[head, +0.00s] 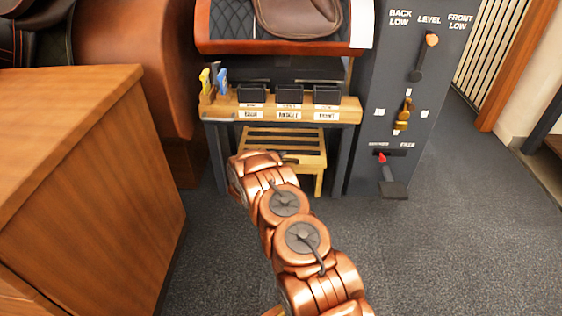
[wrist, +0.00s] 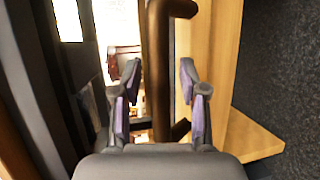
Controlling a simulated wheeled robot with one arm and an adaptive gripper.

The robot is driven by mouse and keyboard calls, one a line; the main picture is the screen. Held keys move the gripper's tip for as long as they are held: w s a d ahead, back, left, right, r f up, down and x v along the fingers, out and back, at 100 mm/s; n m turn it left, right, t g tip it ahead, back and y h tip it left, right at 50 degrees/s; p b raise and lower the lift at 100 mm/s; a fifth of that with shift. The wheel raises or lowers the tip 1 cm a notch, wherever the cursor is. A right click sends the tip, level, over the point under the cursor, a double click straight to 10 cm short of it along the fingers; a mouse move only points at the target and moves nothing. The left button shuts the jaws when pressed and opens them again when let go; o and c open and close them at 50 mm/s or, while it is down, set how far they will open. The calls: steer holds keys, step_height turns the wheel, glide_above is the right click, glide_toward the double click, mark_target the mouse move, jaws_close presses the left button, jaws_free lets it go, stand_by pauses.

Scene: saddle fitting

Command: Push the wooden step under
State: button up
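The wooden step (head: 305,146) is a light slatted step standing on the floor beneath the tool shelf of the dark stand. In the wrist view, light wood (wrist: 215,60), apparently the step, lies to the right and behind my fingers. My gripper (wrist: 160,66) is open, with purple pads on its two fingers. A dark brown bar (wrist: 158,35) with a bent end shows between and beyond the fingers; I cannot tell whether they touch it. In the head view, my arm hides the step's left part, and the gripper is only a small dark shape at its front.
The shelf (head: 350,110) above the step carries labelled black bins. A dark panel (head: 385,70) with levers, including a red-knobbed one (head: 383,158), stands at right. A wooden cabinet (head: 90,190) fills the left. The carpet (head: 430,250) at front right is clear.

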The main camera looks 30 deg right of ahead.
jaws_close()
stand_by(0.3)
steer(key=w+d+p, duration=0.2)
steer(key=w, duration=0.1)
steer(key=shift+d, duration=0.15)
steer(key=shift+w+d, duration=0.15)
steer(key=shift+w, duration=0.4)
steer(key=shift+d, duration=0.1)
steer(key=shift+o, duration=0.7)
jaws_free()
steer(key=shift+d, duration=0.1)
